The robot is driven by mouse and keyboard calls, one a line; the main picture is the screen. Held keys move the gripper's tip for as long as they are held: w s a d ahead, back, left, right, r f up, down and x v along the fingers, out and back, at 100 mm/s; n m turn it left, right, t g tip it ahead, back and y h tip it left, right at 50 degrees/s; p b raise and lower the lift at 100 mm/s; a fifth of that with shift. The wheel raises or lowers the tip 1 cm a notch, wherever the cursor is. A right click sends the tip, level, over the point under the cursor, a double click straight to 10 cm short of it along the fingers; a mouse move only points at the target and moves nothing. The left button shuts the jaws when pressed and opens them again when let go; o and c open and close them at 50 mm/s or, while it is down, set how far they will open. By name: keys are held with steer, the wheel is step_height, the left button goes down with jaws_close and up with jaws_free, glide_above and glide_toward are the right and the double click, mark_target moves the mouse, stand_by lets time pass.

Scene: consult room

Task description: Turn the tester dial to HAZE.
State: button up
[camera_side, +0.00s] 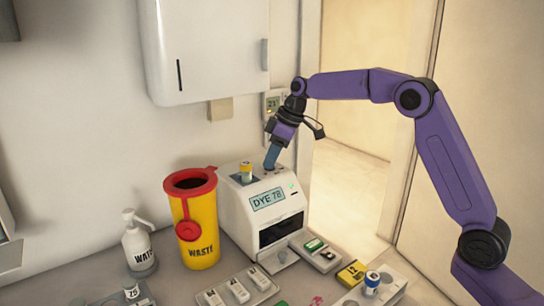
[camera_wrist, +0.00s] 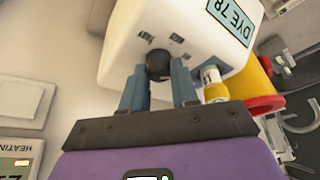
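The tester (camera_side: 240,219) is a white box on the counter, and its front display (camera_side: 268,199) reads "DYE 78". In the wrist view, the dark round dial (camera_wrist: 158,63) is on the tester's top, with small dark markings around it. My gripper (camera_side: 271,163) points down at the tester's top. In the wrist view, its two blue fingers (camera_wrist: 158,72) stand apart, one on each side of the dial. I cannot tell whether they press on it. In the side view, the fingers hide most of the dial.
A yellow-capped vial (camera_side: 246,173) stands in the tester's top, close beside my gripper. A yellow waste bin (camera_side: 202,232) with a red rim is left of the tester, and a pump bottle (camera_side: 138,244) is farther left. Racks and cartridges crowd the counter in front. A white cabinet (camera_side: 205,50) hangs above.

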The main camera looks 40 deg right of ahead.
jaws_close()
steer(key=shift+n, duration=0.3)
steer(key=n+g, duration=0.1)
steer(key=n, duration=0.1)
steer(key=n+g+y, duration=0.1)
steer(key=n, duration=0.2)
steer(key=shift+w+d, duration=0.1)
steer(key=shift+w, duration=0.05)
steer(key=n+g, duration=0.1)
steer(key=n, duration=0.2)
steer(key=n+g, duration=0.1)
steer(key=n, duration=0.2)
steer(key=shift+w, duration=0.15)
steer(key=o, duration=0.8)
jaws_free()
